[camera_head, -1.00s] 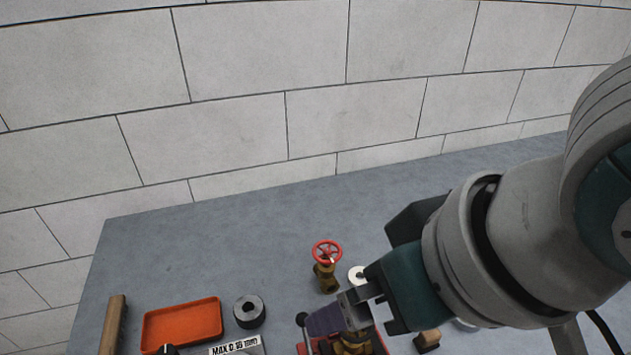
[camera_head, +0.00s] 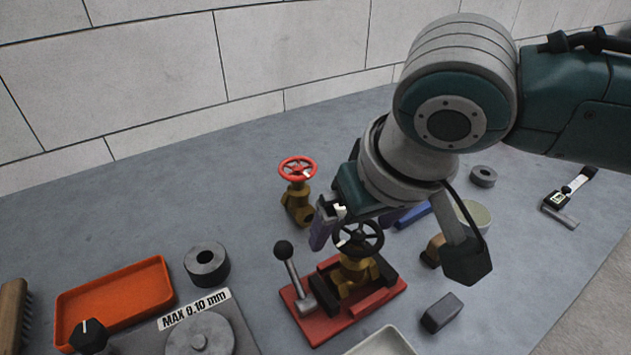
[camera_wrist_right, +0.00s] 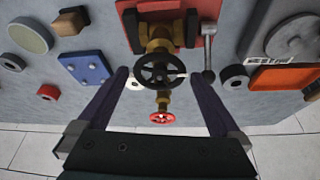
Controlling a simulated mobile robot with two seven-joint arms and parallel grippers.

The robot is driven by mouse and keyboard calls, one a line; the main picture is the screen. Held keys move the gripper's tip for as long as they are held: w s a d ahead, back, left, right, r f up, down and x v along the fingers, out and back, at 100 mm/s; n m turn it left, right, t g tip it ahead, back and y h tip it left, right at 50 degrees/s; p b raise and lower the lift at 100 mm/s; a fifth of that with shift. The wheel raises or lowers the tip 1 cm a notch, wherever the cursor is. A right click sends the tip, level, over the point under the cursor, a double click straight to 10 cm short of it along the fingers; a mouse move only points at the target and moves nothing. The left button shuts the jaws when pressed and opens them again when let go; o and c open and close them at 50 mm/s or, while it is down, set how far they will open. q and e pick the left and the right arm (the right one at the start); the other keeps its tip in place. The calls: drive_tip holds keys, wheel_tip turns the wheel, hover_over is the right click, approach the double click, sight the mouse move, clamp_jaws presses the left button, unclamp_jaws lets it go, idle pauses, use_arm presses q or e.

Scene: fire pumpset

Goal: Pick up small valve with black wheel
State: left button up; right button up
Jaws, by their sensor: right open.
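The small valve with the black wheel (camera_head: 358,238) has a brass body and sits upright in a red clamp fixture (camera_head: 318,325) on the bench. In the right wrist view its black wheel (camera_wrist_right: 161,71) lies between and beyond the fingertips. My right gripper (camera_head: 330,222) is open and empty, close beside and above the black wheel; it also shows in the right wrist view (camera_wrist_right: 163,80). I cannot tell whether a finger touches the wheel. A second brass valve with a red wheel (camera_head: 297,170) stands behind it. My left gripper is not in view.
An orange tray (camera_head: 115,300), a grey ring (camera_head: 207,264) and a plate labelled MAX 0.10 mm (camera_head: 240,325) are at left. The fixture's lever with a black knob (camera_head: 284,250) rises beside the valve. A grey block (camera_head: 441,313) lies at right. The back of the bench is clear.

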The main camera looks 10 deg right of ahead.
sight(354, 264)
drive_tip(key=f, duration=0.2)
drive_tip(key=f+b, duration=0.1)
drive_tip(key=f, duration=0.1)
drive_tip(key=shift+w+f, duration=0.1)
drive_tip(key=shift+w, duration=0.2)
drive_tip(key=shift+w+f, duration=0.2)
drive_tip(key=shift+f, duration=0.05)
drive_tip(key=shift+r, duration=0.1)
clamp_jaws()
